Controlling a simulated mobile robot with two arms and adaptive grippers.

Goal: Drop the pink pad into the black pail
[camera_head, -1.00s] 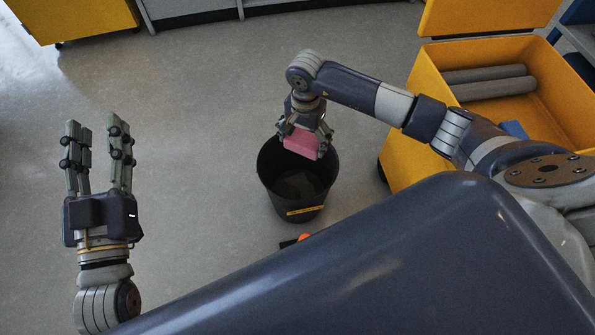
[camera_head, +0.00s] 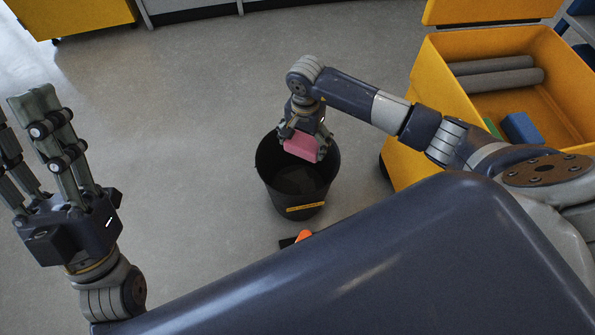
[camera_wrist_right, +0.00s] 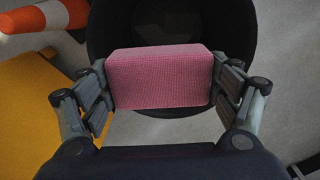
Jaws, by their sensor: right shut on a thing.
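The pink pad (camera_head: 302,146) is a small block held between the fingers of my right gripper (camera_head: 303,142). In the right wrist view the pad (camera_wrist_right: 160,77) sits level between the two fingers, which are shut on it. The black pail (camera_head: 297,199) stands on the floor, open at the top, with a yellow label on its side. The pad and gripper are over the pail's far part. The pail's dark inside (camera_wrist_right: 125,25) shows behind the pad in the wrist view. My left gripper (camera_head: 22,110) is open and empty at the left, far from the pail.
A yellow bin (camera_head: 430,85) with grey rolls (camera_head: 495,81) and a blue block (camera_head: 521,128) stands right of the pail. An orange and black object (camera_head: 303,237) lies near the pail's front. Yellow and grey cabinets line the back. Floor left of the pail is clear.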

